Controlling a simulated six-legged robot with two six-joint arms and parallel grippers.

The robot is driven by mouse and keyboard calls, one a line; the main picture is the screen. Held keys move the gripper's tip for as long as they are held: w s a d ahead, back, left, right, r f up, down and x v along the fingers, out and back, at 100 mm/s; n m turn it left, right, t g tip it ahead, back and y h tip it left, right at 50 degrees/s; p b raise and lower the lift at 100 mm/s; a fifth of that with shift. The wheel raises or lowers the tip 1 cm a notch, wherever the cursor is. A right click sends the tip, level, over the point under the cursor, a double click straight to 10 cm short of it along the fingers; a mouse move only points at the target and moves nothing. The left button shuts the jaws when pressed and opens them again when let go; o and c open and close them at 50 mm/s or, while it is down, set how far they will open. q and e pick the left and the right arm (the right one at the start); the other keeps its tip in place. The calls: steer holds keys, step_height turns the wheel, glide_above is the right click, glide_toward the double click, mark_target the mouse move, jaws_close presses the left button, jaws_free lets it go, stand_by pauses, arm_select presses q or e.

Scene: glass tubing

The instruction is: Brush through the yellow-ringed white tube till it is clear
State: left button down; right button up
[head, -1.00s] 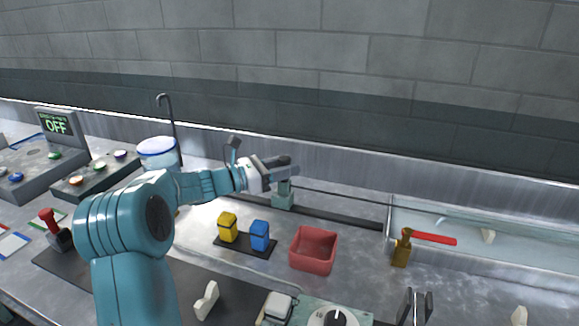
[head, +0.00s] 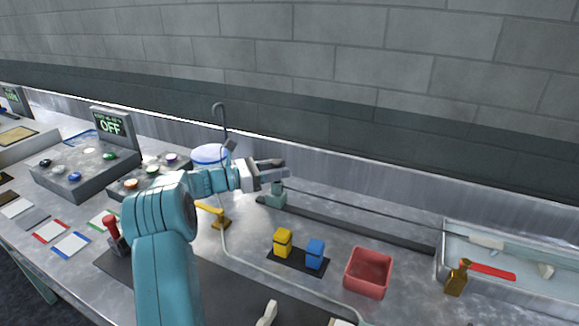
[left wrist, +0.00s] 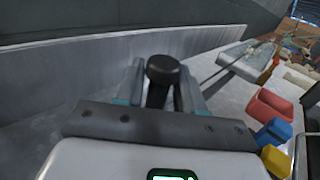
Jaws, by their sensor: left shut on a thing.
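My left gripper (head: 282,172) is shut on a dark round-ended handle (left wrist: 163,70), held above the bench near a teal stand (head: 275,198). A long thin dark rod (head: 350,207) runs from near the gripper to the right, toward the clear-walled tray (head: 450,277); it also shows in the left wrist view (left wrist: 212,78). A whitish tube-like piece (head: 487,242) lies in the tray near the rod's far end. I cannot make out a yellow ring on it, nor whether the rod is inside it. My right gripper is not in view.
A dark rail (head: 350,226) lies under the rod. A control box (head: 75,168) is at left.

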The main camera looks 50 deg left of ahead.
arm_select(q)
steer(key=shift+s+a, duration=0.25)
steer(key=shift+a, duration=0.25)
steer(key=shift+s+a, duration=0.25)
steer(key=shift+a, duration=0.2)
steer(key=c, duration=1)
jaws_free()
steer(key=v, duration=1.6)
steer(key=shift+s, duration=0.15)
